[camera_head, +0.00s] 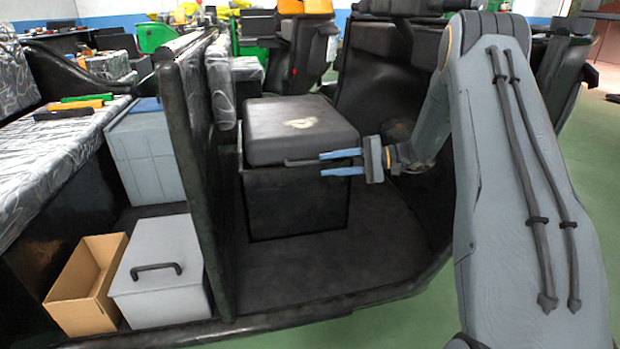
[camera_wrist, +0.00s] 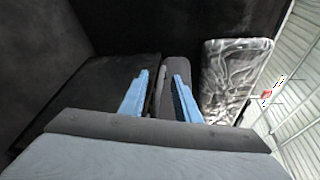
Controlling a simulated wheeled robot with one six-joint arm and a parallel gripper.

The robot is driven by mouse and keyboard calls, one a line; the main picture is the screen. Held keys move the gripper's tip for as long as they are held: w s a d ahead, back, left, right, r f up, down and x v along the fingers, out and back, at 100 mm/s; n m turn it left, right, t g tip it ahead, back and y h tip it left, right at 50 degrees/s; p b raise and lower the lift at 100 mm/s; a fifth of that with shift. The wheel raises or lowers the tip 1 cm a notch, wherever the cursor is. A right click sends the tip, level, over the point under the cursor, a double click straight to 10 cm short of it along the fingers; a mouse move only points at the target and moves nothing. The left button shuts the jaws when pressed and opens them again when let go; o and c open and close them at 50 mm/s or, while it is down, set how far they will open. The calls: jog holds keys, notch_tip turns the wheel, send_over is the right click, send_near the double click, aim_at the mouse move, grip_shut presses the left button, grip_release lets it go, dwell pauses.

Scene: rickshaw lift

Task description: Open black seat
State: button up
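The black seat (camera_head: 300,128) is a dark cushion lid on a black box (camera_head: 297,204) in the head view; it lies flat and looks closed. A thin dark handle (camera_head: 298,162) runs along its front edge. My gripper (camera_head: 322,164) reaches in from the right, its two blue fingers apart, one above the other, at the right end of the handle. In the wrist view my gripper (camera_wrist: 160,84) is also open, with a narrow strip, apparently the handle, between the fingers. The seat's edge (camera_wrist: 176,72) lies behind the right finger. I cannot tell whether the fingers touch anything.
A black partition (camera_head: 188,150) stands left of the seat. Left of it are a grey lidded box (camera_head: 160,262), an open cardboard box (camera_head: 88,285) and a blue-grey crate (camera_head: 148,155). The dark floor (camera_head: 330,262) before the seat is clear.

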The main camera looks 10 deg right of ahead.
aim_at(316, 162)
jog(key=shift+w+d+f+t+y+b, duration=0.2)
jog(key=shift+w+d+f+t+b, duration=0.1)
jog(key=shift+w+d, duration=0.3)
jog(key=shift+w+d+f+t+y+b, duration=0.2)
jog(key=shift+w+d+f+t+b, duration=0.15)
jog(key=shift+w, duration=0.3)
jog(key=b+x, duration=0.1)
jog(key=x, duration=0.6)
jog(key=shift+a, duration=0.1)
jog(key=shift+c, duration=0.4)
grip_shut()
